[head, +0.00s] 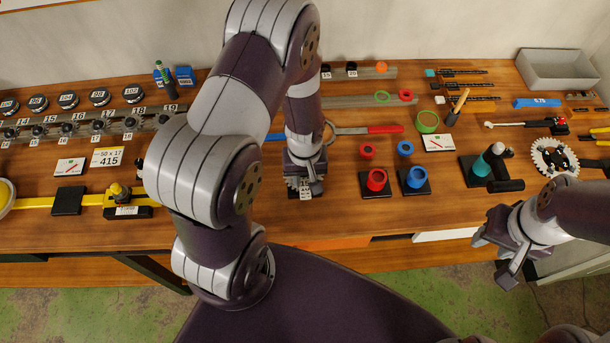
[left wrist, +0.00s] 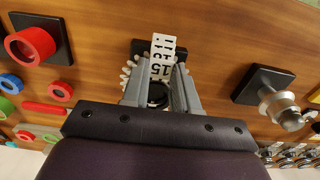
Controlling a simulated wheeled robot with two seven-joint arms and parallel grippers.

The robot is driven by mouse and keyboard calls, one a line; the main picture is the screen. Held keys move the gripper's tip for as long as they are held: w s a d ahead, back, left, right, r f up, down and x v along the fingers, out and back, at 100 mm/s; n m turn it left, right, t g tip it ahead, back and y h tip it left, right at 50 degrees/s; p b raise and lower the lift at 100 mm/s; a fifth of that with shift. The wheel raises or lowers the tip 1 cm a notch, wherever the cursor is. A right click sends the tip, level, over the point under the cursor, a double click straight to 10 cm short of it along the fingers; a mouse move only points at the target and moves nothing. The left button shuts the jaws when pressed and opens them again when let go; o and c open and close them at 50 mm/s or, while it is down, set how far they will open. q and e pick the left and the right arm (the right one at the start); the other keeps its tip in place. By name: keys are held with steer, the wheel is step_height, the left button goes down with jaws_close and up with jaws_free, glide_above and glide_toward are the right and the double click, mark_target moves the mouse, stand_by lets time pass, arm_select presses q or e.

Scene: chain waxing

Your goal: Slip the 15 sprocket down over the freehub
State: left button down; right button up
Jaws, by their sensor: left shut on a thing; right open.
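The 15 sprocket (left wrist: 160,69) shows its white number tag between the jaws in the left wrist view. My left gripper (left wrist: 160,88) is shut on it. More white tags sit just beyond the 15, and pale sprocket teeth show on both sides of the jaws. A dark round core, probably the freehub (left wrist: 157,95), shows between the fingers, over a black base. I cannot tell how far down the sprocket sits. In the head view my left gripper (head: 304,176) is low over this base and hides most of it. My right gripper (head: 504,250) is open and empty at the front right.
Red (head: 376,180) and blue (head: 416,178) cups stand on black bases right of the left gripper. A row of numbered sprocket holders (head: 95,120) is at the left. A chainring (head: 553,157) and a grey tray (head: 556,70) are at the right.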

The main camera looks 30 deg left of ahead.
arm_select(q)
steer(key=shift+f, duration=0.3)
steer(key=c, duration=0.8)
jaws_free()
step_height(320, 180, up, 13)
steer(key=shift+f+b, duration=0.1)
steer(key=shift+b, duration=1)
steer(key=m+t+b, duration=0.1)
steer(key=m+b, duration=0.5)
glide_toward(304, 184)
steer(key=s+d, duration=0.2)
steer(key=shift+s+d, duration=0.25)
steer(key=shift+s, duration=0.15)
